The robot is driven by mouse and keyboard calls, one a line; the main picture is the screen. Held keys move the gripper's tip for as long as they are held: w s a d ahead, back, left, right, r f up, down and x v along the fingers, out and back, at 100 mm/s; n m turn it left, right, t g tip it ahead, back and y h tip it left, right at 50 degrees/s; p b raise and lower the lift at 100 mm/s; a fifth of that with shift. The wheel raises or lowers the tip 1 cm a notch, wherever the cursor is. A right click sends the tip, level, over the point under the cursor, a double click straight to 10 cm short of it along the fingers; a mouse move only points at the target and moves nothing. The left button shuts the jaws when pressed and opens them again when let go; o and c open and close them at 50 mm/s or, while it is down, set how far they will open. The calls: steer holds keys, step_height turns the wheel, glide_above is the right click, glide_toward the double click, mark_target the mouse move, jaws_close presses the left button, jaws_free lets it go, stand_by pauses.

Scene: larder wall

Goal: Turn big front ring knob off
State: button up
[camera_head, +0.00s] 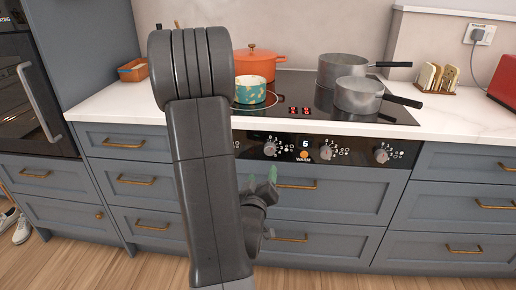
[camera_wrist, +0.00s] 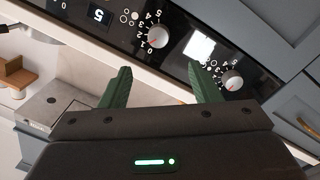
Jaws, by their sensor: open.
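The oven control panel (camera_head: 350,160) runs under the counter edge. It carries a middle knob (camera_head: 328,151) and a right knob (camera_head: 382,155); a left knob (camera_head: 270,148) shows near my arm. In the wrist view, two knobs show: one (camera_wrist: 158,37) beside the numbers 0 to 5, another (camera_wrist: 232,80) beyond a bright white patch. I cannot tell which knob serves the big front ring, nor its exact setting. My gripper (camera_head: 262,182) is open and empty, with green fingers, in front of the drawers just below the panel. The wrist view shows its fingers (camera_wrist: 160,84) apart, touching no knob.
On the hob stand an orange pot (camera_head: 258,66), a patterned teal pot (camera_head: 250,92) and two grey pans, the front one (camera_head: 358,95) with its handle pointing right. Drawer handles (camera_head: 297,184) stick out below the panel. The floor at right front is clear.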

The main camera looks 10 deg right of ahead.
mark_target(269, 151)
steer(key=p+x, duration=0.1)
steer(key=x, duration=1.1)
steer(key=shift+w+d, duration=0.15)
steer(key=shift+w, duration=0.15)
steer(key=shift+c, duration=0.3)
steer(key=c, duration=0.9)
